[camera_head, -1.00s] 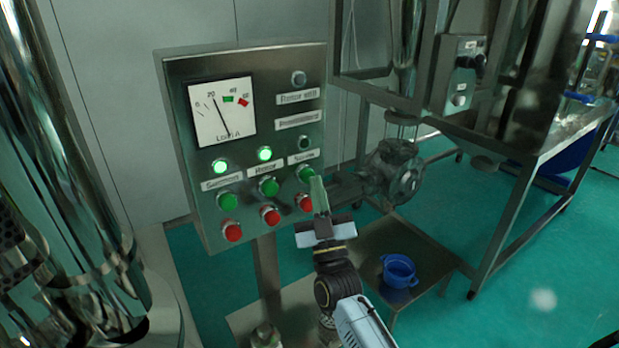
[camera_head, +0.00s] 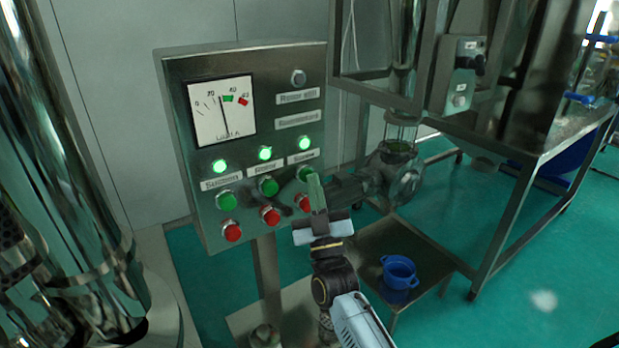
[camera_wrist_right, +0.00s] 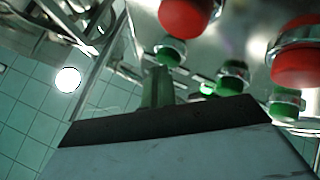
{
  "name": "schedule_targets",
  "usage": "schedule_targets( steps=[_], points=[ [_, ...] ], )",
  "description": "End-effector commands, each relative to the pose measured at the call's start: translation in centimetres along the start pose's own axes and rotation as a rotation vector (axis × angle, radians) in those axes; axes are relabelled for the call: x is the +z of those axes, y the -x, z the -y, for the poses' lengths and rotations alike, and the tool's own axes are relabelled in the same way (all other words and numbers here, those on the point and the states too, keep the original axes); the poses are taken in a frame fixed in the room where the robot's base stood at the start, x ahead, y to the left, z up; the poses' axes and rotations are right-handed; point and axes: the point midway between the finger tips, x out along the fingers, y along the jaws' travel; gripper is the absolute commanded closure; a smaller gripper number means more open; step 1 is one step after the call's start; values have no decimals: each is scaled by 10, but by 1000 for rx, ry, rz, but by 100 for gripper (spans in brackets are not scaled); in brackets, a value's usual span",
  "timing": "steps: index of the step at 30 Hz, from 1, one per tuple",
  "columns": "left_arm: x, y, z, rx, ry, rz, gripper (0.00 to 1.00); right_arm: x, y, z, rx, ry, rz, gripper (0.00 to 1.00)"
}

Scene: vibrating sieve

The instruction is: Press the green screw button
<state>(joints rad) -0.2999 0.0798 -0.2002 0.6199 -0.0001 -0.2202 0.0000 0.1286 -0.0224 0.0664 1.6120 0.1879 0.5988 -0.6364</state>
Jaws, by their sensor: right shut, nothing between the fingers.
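The green screw button (camera_head: 305,173) is the rightmost of the green buttons on the steel control panel (camera_head: 190,90). The lamp (camera_head: 304,143) above it glows green. My right gripper (camera_head: 315,181) is shut and empty, with its fingertips right in front of the button and covering part of it. In the right wrist view the gripper's fingers (camera_wrist_right: 158,86) point up at the nearest green button (camera_wrist_right: 170,52). I cannot tell whether they still touch it. My left gripper is not in view.
The other green buttons, suction (camera_head: 226,201) and rotor (camera_head: 268,187), sit to the left under lit lamps. Red buttons (camera_head: 270,216) lie just below, one close to my fingers. A meter (camera_head: 222,112) is above. A blue pot (camera_head: 398,271) stands on a low table to the right.

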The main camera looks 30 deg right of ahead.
Motion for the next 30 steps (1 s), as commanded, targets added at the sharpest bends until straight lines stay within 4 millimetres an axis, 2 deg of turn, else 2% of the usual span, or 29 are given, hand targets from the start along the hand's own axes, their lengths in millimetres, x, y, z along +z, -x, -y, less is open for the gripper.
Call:
schedule_targets(
  steps=[14, 25, 30],
  points=[
    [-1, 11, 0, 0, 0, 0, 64, -9, 11, -8, -1, -1, 2, 100],
    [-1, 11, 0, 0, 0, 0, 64, -10, 14, -10, 0, 0, 0, 100],
    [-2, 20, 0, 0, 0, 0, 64, -17, 22, -17, 0, 1, 2, 100]
  ],
)
